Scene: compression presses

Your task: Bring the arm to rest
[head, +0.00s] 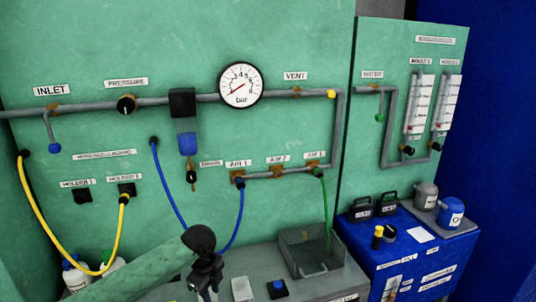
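My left arm comes in from the lower left, in front of the grey bench. Its dark wrist and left gripper (207,291) show at the bottom of the head view. The gripper points down and its tips lie at the picture's lower edge, so I cannot tell whether it is open or shut. I see nothing clearly held in it. My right gripper is not in view.
A green panel carries a pipe with a gauge (241,84), valves and hoses. A yellow hose (37,216) and a blue hose (172,196) hang near my arm. A grey open tray (300,270) stands right of my gripper; a blue cabinet (420,262) is farther right.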

